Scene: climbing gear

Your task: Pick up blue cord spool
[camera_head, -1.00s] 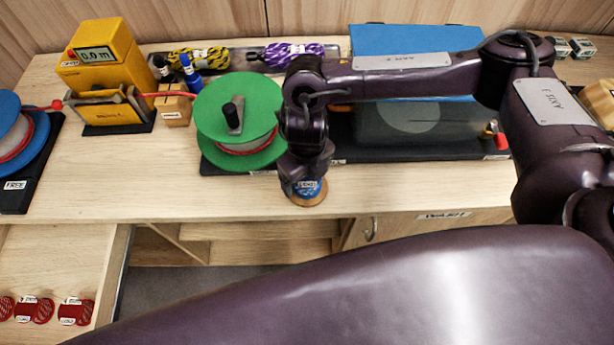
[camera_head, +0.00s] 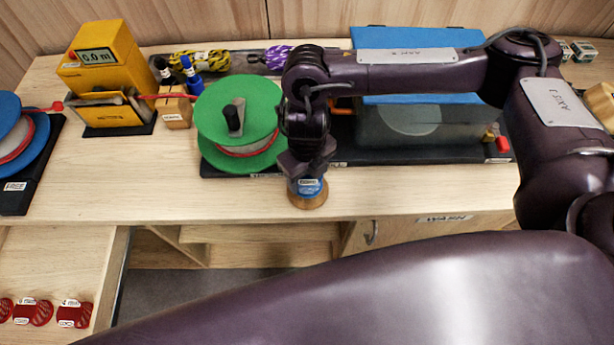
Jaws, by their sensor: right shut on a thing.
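The blue cord spool (camera_head: 307,192) has a blue wound middle with a small white label and a wooden lower flange. It is near the front edge of the bench, right of the green reel. My right gripper (camera_head: 307,176) points down over it and is shut on it. The gripper hides its top. I cannot tell whether its base still touches the bench. My left gripper is not in view.
A green reel (camera_head: 215,125) stands close left of my right gripper. A blue-lidded machine (camera_head: 430,120) stands behind my arm. A yellow meter box (camera_head: 100,65) is at back left. An open drawer (camera_head: 60,265) with red spools is at lower left.

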